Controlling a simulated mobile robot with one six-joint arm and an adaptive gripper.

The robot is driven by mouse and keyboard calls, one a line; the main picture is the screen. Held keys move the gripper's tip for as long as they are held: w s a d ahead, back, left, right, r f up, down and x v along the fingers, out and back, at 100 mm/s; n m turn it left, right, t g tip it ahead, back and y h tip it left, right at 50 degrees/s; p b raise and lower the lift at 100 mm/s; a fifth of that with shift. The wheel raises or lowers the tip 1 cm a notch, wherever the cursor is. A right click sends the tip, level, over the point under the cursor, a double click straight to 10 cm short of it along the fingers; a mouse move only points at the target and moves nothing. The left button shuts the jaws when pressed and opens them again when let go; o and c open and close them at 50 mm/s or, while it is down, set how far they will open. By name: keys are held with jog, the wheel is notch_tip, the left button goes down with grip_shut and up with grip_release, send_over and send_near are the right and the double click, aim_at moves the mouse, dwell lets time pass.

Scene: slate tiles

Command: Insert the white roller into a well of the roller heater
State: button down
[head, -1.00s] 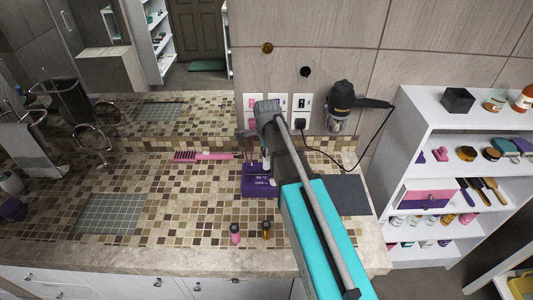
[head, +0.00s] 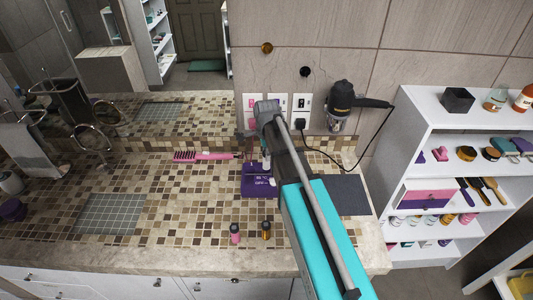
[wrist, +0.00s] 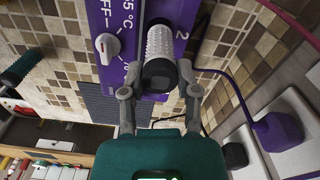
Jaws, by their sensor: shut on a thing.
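The white roller (wrist: 160,42) is bumpy with a dark end cap facing the wrist camera. My gripper (wrist: 160,76) is shut on it, one finger on each side near the cap. The roller heater (wrist: 122,12) is a purple box with a white dial and printed markings; it lies behind the roller in the wrist view. In the head view the heater (head: 258,186) stands on the tiled counter, with my gripper (head: 264,140) over its back part. The far end of the roller and the wells are hidden, so I cannot tell if the roller sits in one.
A pink comb (head: 207,156) lies left of the heater. Two small bottles, one pink (head: 235,233) and one dark (head: 266,230), stand in front. A hair dryer (head: 342,100) hangs on the wall behind. A dark mat (head: 347,194) lies right; the left counter is mostly clear.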

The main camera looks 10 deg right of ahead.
aim_at(267, 163)
jog(key=shift+f+b, duration=2.85)
dwell(0.4)
jog(key=shift+c, duration=1.3)
grip_release()
jog(key=shift+r+p, duration=0.25)
jog(key=shift+p, duration=0.05)
notch_tip(267, 163, up, 11)
jog(key=p, duration=1.1)
jog(key=s+d+f+n+b, duration=0.1)
jog(key=s+f+n+b, duration=0.1)
jog(key=s+n, duration=0.6)
jog(key=s+d+f+n+b, duration=0.1)
jog(key=s+f+n+b, duration=0.2)
jog(key=s+n, duration=0.6)
jog(key=shift+f+n, duration=0.2)
jog(key=shift+n, duration=0.1)
